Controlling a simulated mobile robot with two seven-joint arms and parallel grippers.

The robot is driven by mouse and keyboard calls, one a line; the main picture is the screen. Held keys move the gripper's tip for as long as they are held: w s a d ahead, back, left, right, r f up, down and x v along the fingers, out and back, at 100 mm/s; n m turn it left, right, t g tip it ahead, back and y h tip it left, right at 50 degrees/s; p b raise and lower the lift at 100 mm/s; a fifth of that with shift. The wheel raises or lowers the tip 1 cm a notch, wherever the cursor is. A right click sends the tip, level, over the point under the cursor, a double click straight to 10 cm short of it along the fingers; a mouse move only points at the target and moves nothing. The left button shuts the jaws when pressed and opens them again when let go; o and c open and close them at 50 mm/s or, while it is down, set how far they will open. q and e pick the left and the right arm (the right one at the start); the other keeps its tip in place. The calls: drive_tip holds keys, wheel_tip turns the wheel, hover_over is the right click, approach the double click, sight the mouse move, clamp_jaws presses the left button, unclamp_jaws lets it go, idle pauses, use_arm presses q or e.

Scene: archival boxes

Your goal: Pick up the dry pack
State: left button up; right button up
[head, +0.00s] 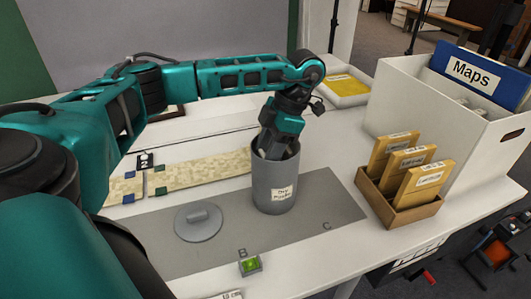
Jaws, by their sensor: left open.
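A grey cylindrical canister (273,180) with a "Dry Packs" label stands upright on a grey mat. My left gripper (270,148) points down into its open top. The fingertips are mostly hidden by the canister's rim and wall. The gripper is open. No dry pack can be told apart; the inside of the canister is hidden. A round grey lid (198,220) with a knob lies flat on the mat to the left of the canister. My right gripper is not in view.
A brown box (398,210) of yellow envelopes and a white "Maps" box (405,104) stand to the right. Beige strips (197,171) lie behind the lid. A small green-topped block (250,264) sits near the front. The mat (325,205) is clear right of the canister.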

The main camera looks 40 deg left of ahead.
use_arm(q)
clamp_jaws()
idle(0.3)
drive_tip(key=shift+r, duration=0.1)
drive_tip(key=shift+r, duration=0.25)
wheel_tip(320, 180, up, 19)
drive_tip(key=p, duration=0.8)
